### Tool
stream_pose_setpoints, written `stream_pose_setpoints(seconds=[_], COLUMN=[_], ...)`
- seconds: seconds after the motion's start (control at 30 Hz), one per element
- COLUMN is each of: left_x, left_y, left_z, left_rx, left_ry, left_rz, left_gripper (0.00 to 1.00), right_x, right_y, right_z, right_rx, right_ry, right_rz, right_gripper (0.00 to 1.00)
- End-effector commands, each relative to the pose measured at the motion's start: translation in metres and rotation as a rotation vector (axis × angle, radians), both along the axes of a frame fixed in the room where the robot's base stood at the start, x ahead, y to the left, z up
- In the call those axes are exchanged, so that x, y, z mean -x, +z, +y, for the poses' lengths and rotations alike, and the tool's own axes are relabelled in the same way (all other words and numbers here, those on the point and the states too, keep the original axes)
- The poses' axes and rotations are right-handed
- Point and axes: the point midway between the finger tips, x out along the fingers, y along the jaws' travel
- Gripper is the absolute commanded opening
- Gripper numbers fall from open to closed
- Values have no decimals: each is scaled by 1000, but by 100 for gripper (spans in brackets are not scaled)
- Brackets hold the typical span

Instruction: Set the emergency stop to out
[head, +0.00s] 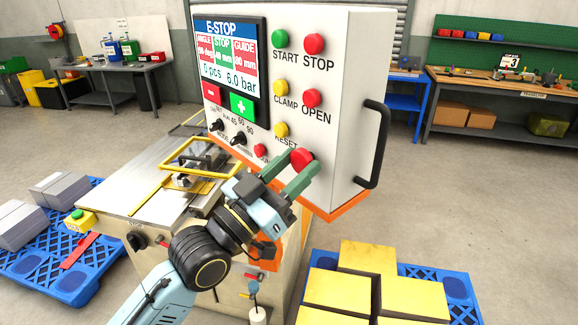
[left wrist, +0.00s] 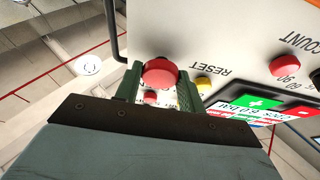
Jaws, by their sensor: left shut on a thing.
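The red emergency stop button (head: 301,157) sits low on the white control box (head: 345,75), below the other buttons. My left gripper (head: 297,176) has its green fingers on either side of the button and is shut on it. In the left wrist view the red mushroom head (left wrist: 160,73) stands between the two green fingers. The screen (head: 228,65) shows E-STOP in its blue header. My right gripper is not in view.
A black handle (head: 377,145) juts from the box's right side. Yellow RESET (head: 281,130) and red OPEN (head: 312,98) buttons lie close above. A blue pallet (head: 455,285) with yellow-topped blocks stands at the lower right; a machine table (head: 120,195) lies left.

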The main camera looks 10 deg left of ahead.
Motion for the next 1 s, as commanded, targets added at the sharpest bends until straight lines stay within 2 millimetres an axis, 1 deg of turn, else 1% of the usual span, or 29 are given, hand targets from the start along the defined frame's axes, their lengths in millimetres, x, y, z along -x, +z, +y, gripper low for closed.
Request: stream_pose_setpoints(seconds=[0.03,0.1,0.2,0.47,0.57,0.67,1.0], left_x=[1,1,1,1,5,15,70], left_y=[-1,-1,-1,-1,-5,-11,-42], left_z=[0,1,1,1,5,13,58], left_rx=[-1,-1,0,0,-1,-1,-4], left_ry=[0,1,2,2,3,3,2], left_rz=[2,2,1,1,2,3,5], left_gripper=[41,50,61,61,61,61,61], right_x=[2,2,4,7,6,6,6], right_y=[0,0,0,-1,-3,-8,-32], right_z=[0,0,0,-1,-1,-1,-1], right_rx=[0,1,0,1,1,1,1], right_ry=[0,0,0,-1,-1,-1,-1], right_rz=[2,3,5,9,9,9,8], right_gripper=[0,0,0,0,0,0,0])
